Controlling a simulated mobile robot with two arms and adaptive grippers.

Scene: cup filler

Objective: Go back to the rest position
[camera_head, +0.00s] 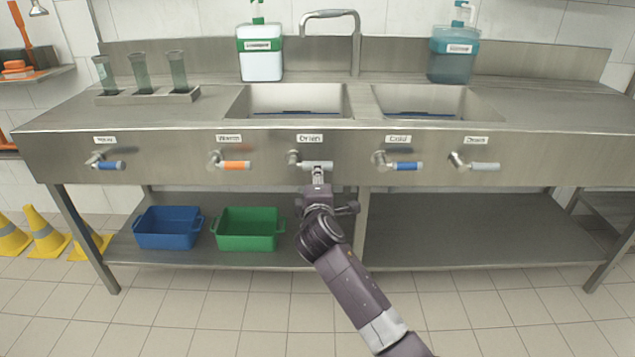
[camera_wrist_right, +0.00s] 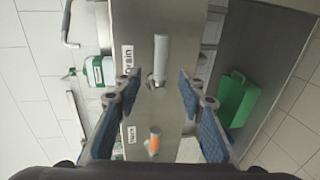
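My right gripper (camera_head: 318,188) is in front of the sink unit's front panel, just below the middle tap handle (camera_head: 317,165), which has a grey grip. In the right wrist view, the gripper (camera_wrist_right: 157,92) has its blue-padded fingers spread apart. The grey-gripped handle (camera_wrist_right: 161,52) shows in the gap between them, and nothing is clamped. I cannot tell whether the gripper touches the handle. My left gripper is not in view.
Other handles line the panel, including an orange one (camera_head: 236,165) and a blue one (camera_head: 406,165). A blue bin (camera_head: 168,228) and a green bin (camera_head: 248,230) stand on the lower shelf (camera_head: 450,232). Yellow cones (camera_head: 45,232) stand at left. The front floor is clear.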

